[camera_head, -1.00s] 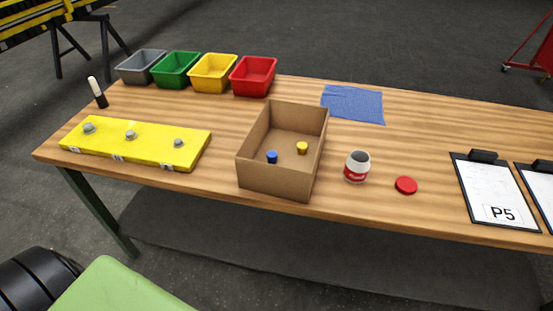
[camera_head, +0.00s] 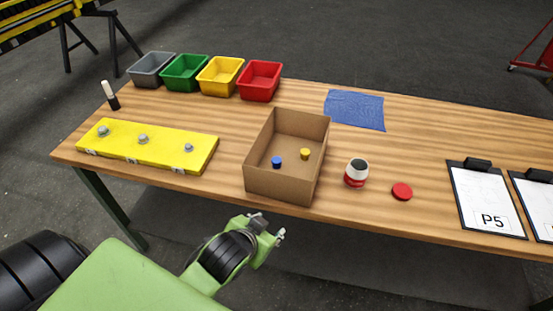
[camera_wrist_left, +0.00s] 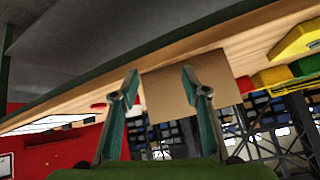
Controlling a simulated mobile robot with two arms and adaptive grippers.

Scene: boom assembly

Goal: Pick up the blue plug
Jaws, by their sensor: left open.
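The blue plug (camera_head: 277,162) stands inside the open cardboard box (camera_head: 283,185), toward its left side. A yellow plug (camera_head: 305,154) stands to its right in the same box. My left gripper (camera_head: 268,228) is in front of the table's front edge, below and apart from the box. In the left wrist view the two fingers (camera_wrist_left: 158,85) are spread with nothing between them, and the box's outer wall (camera_wrist_left: 185,82) shows beyond them. The blue plug is hidden in that view. My right gripper is not in view.
A yellow board (camera_head: 150,147) with several grey knobs lies left of the box. A white-and-red can (camera_head: 356,174) and a red lid (camera_head: 402,191) are to its right. Coloured bins (camera_head: 260,82) and a blue cloth (camera_head: 354,109) are behind. Clipboards (camera_head: 487,200) lie at the right.

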